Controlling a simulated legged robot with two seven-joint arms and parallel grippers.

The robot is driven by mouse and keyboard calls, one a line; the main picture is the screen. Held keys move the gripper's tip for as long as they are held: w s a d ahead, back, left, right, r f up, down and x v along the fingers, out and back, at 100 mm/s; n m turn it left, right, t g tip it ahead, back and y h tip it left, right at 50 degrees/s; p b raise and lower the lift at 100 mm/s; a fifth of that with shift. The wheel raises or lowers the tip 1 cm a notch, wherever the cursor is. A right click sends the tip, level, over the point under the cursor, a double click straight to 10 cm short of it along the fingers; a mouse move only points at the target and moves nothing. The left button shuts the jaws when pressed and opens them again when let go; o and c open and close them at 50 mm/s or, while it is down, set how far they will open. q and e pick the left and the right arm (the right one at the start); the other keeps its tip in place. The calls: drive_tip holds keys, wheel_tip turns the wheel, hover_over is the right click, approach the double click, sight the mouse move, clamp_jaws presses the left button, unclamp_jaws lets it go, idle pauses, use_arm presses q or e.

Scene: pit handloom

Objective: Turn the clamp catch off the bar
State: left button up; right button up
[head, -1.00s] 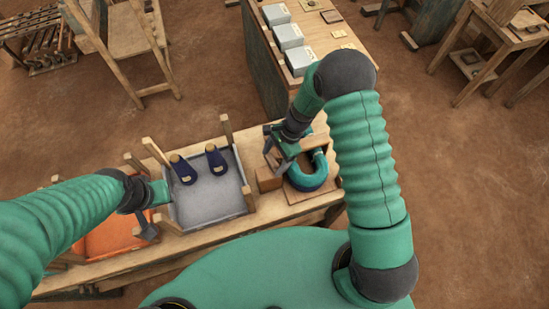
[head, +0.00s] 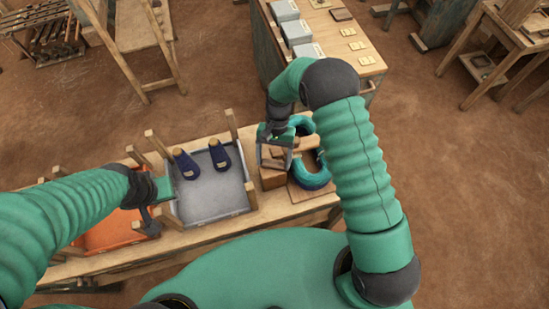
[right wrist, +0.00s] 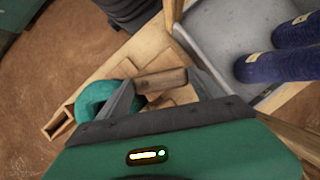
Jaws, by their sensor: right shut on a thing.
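My right gripper (head: 274,155) is over the wooden block (head: 272,179) at the right part of the bench, beside the teal yarn hanks. In the right wrist view a small brown wooden piece (right wrist: 161,80), apparently the clamp catch, sits between my two dark fingers, and the gripper is shut on it. A lighter wooden bar (head: 308,143) lies just right of the gripper in the head view. How the catch sits on the bar is hidden by my fingers. My left gripper (head: 149,221) is by the grey tray's left side; its jaw opening is unclear.
Teal hanks (head: 312,180) lie right of the block, and another (head: 303,124) is behind. The grey tray (head: 224,205) holds two navy items (head: 187,165); an orange tray (head: 108,236) is further left. Wooden posts stand up around the trays. A cabinet (head: 372,66) stands behind.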

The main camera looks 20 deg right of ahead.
drive_tip(key=n, duration=0.2)
drive_tip(key=n+h, duration=0.2)
drive_tip(key=n, duration=0.1)
drive_tip(key=shift+s+a+r+n+b, duration=0.15)
drive_tip(key=shift+s+a+n+b, duration=0.1)
drive_tip(key=shift+s+n+b, duration=0.1)
idle(0.4)
drive_tip(key=o, duration=1.4)
drive_tip(key=shift+c, duration=0.2)
drive_tip(key=b+v, duration=0.3)
drive_tip(key=v, duration=1.3)
drive_tip(key=shift+w+a+r, duration=0.2)
drive_tip(key=shift+w, duration=0.2)
